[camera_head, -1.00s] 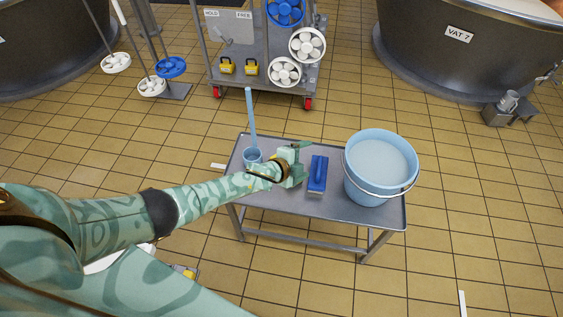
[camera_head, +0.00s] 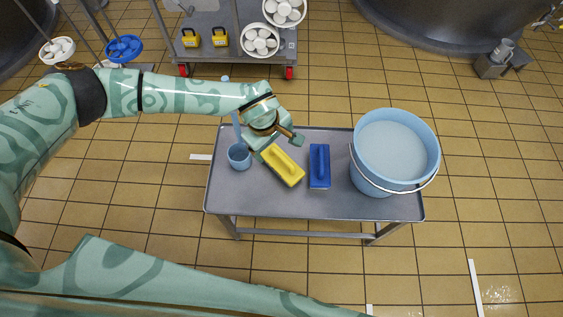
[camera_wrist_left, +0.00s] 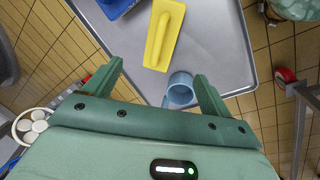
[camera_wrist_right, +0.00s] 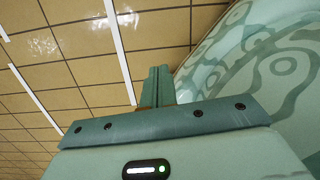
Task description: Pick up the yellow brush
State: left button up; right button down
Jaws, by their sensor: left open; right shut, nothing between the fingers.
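The yellow brush (camera_head: 284,166) lies on the grey metal table, between the blue cup and the blue brush. It also shows whole in the left wrist view (camera_wrist_left: 164,35), ahead of the fingers. My left gripper (camera_head: 278,143) is open and empty, over the far edge of the table near the far end of the yellow brush. My right gripper (camera_wrist_right: 159,84) is shut and empty, above the tiled floor beside part of my body.
The table (camera_head: 300,209) also holds a blue brush (camera_head: 319,166), a blue bucket (camera_head: 394,150) at the right and a long-handled blue cup (camera_head: 239,157) at the left. A trolley (camera_head: 230,63) with yellow padlock-like items stands behind.

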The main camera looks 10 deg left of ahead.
pick_arm(q)
jog(key=b, duration=0.3)
send_over(280, 162)
jog(key=f, duration=0.5)
jog(key=s+f, duration=0.1)
jog(key=f, duration=0.1)
jog(key=shift+a+f, duration=0.1)
jog(key=shift+f, duration=0.3)
jog(key=f+b, duration=0.2)
jog(key=f, duration=0.1)
jog(key=f+b, duration=0.2)
jog(key=shift+w+f, duration=0.15)
jog(key=shift+w, duration=0.2)
jog(key=shift+w+f, duration=0.1)
jog(key=shift+f, duration=0.05)
jog(key=shift+r, duration=0.2)
pick_arm(e)
jog(key=w+d+f+n, duration=0.1)
jog(key=w+d+f, duration=0.2)
jog(key=f, duration=0.2)
jog(key=shift+w+n+h, duration=0.3)
jog(key=shift+w+h, duration=0.1)
pick_arm(q)
jog(key=c, duration=1.3)
pick_arm(e)
jog(key=shift+a, duration=0.1)
pick_arm(q)
jog(key=shift+o, duration=0.2)
